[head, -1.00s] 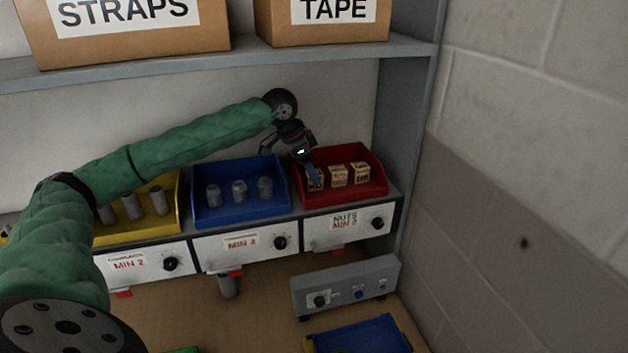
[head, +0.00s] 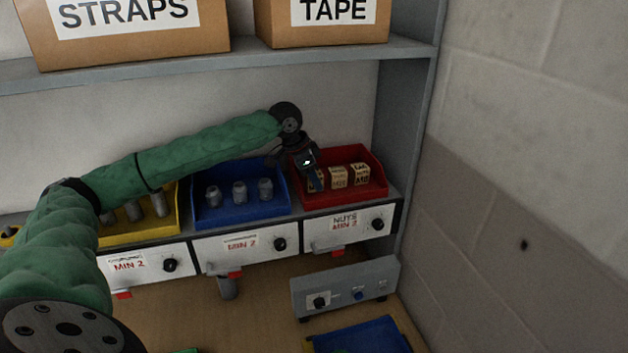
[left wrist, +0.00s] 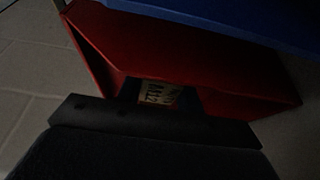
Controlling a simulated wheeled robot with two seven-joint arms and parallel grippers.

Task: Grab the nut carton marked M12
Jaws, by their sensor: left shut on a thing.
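Three small tan nut cartons with dark print stand in a row in the red bin (head: 372,183). The left carton (head: 320,179) is partly hidden by my left gripper (head: 314,180), which is shut on it inside the bin. The middle carton (head: 338,177) and the right carton (head: 361,174) stand free beside it. Their print is too small to read with certainty. In the left wrist view, a carton's printed face (left wrist: 158,93) shows just beyond the dark gripper, between the red bin walls (left wrist: 95,50). My right gripper is not in view.
A blue bin (head: 212,218) with grey parts and a yellow bin (head: 172,228) stand left of the red one. A shelf (head: 240,62) with STRAPS and TAPE boxes hangs above. A grey control box (head: 345,288) sits below, and a block wall (head: 540,130) bounds the right.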

